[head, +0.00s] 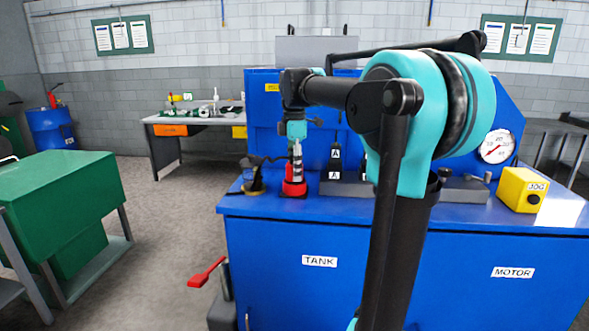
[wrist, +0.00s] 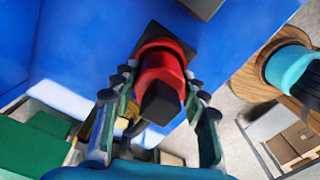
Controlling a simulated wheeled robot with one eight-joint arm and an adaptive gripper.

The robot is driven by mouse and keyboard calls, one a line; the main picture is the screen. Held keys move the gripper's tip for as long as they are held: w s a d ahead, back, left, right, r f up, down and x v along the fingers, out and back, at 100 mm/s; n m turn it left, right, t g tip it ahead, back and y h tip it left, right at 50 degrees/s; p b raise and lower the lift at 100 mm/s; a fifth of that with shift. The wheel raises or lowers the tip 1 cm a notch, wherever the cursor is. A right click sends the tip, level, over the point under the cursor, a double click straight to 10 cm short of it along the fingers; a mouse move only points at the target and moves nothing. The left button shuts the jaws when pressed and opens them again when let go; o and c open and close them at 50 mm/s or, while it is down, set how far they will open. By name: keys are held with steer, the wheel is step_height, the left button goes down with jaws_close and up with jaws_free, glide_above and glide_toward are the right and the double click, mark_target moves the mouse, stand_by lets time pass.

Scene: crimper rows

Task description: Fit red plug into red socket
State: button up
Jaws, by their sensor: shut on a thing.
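The red plug (wrist: 160,72), with a black block at its near end, is between the two fingers of my gripper (wrist: 157,120) in the wrist view. My gripper (head: 297,152) is shut on it and points down at the blue bench in the head view. The red socket (wrist: 152,48) shows as a red ring on a dark base just beyond the plug; in the head view its red base (head: 294,190) stands on the bench top directly under my gripper. The plug lines up roughly with the socket. I cannot tell whether it is seated or just above it.
On the blue bench (head: 270,210), a dark fitting with a yellowish base (head: 252,182) stands left of the socket. Dark parts marked A (head: 335,160) stand close on the right. A yellow JOG box (head: 523,190) is farther right. A red lever (head: 206,272) sticks out at the left side.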

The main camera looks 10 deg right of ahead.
steer(key=o, duration=1.4)
step_height(320, 180, up, 12)
steer(key=shift+r, duration=0.1)
